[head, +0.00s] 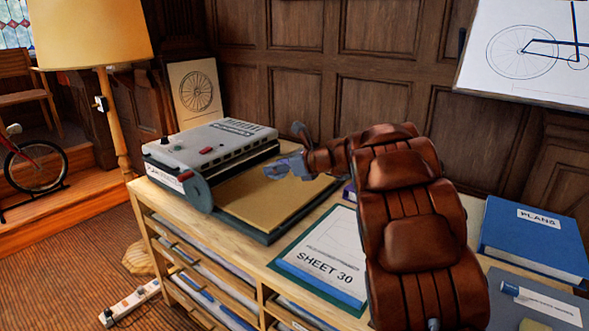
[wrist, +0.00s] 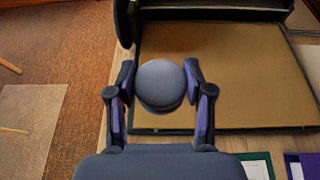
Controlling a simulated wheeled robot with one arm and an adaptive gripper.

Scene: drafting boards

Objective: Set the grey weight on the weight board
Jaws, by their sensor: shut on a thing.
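My gripper (wrist: 160,77) is shut on the grey weight (wrist: 161,88), a round, smooth-topped piece pinched between the two purple-blue fingers in the wrist view. In the head view my gripper (head: 287,167) is over the tan bed (head: 262,205) in front of the grey machine. The wrist view shows the weight over the near left part of this tan bed (wrist: 240,75), which has a dark frame. I cannot tell whether the weight touches it. No label reading weight board is legible.
The grey machine (head: 215,143) stands behind the bed. A green-edged sheet marked SHEET 30 (head: 318,262) lies to the right on the wooden cabinet top. A blue PLANS book (head: 535,240) lies farther right. A lamp (head: 110,120) stands at the left.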

